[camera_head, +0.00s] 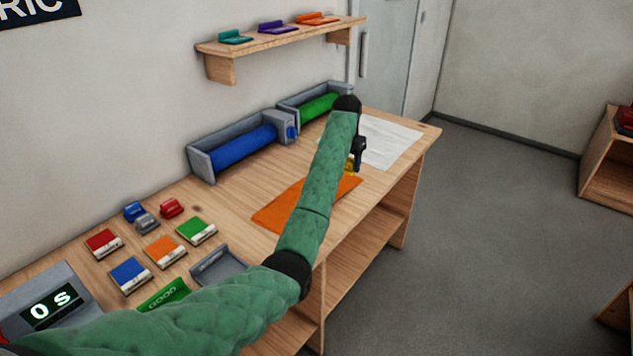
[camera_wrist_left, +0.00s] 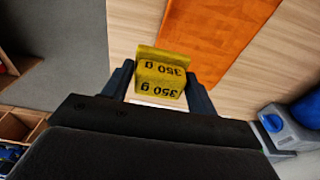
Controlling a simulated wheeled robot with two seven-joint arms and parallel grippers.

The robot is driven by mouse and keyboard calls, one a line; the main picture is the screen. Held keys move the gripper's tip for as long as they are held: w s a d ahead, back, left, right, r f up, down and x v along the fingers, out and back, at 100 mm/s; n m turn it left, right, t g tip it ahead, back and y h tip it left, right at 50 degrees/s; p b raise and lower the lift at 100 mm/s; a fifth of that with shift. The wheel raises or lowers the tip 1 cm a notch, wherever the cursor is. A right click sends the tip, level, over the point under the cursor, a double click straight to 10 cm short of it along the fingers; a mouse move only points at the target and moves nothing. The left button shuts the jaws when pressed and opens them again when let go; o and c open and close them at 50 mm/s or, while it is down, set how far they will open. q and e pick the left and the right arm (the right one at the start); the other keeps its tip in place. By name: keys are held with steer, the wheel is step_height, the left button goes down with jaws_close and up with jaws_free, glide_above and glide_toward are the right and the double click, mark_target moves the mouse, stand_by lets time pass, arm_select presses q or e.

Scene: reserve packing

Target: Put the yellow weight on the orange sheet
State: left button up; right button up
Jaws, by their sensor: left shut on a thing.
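The yellow weight, marked 350 g, sits between the fingers of my left gripper (camera_wrist_left: 160,82) in the left wrist view, with the weight's face (camera_wrist_left: 160,72) in plain sight. In the head view, the weight (camera_head: 350,166) shows only partly beside my left gripper (camera_head: 356,158), near the sheet's far end. The orange sheet (camera_head: 276,215) lies flat on the bench, partly hidden by my left arm. It also shows in the left wrist view (camera_wrist_left: 215,35), beyond the weight. I cannot tell how high the weight is above the bench. My right gripper is not in view.
White paper (camera_head: 390,146) lies at the bench's far end. Blue (camera_head: 243,147) and green (camera_head: 319,107) rolls sit in grey holders along the wall.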

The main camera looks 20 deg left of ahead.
arm_select(q)
steer(key=a+f+p, duration=0.1)
steer(key=a, duration=0.2)
steer(key=a+f+p, duration=0.1)
steer(key=a+f, duration=0.1)
steer(key=a, duration=0.1)
steer(key=a+f+p, duration=0.1)
steer(key=a+f, duration=0.1)
steer(key=a, duration=0.1)
steer(key=shift+s+f, duration=0.1)
steer(key=shift+s, duration=0.2)
steer(key=shift+f+p, duration=0.5)
steer(key=shift+f, duration=0.05)
step_height(320, 180, down, 3)
steer(key=shift+r+p, duration=0.1)
steer(key=shift+p, duration=0.6)
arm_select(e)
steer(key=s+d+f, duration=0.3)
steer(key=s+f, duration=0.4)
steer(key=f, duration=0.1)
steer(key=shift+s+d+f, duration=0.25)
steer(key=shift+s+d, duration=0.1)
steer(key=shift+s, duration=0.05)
arm_select(q)
steer(key=shift+s+d+f, duration=0.1)
steer(key=shift+f, duration=0.3)
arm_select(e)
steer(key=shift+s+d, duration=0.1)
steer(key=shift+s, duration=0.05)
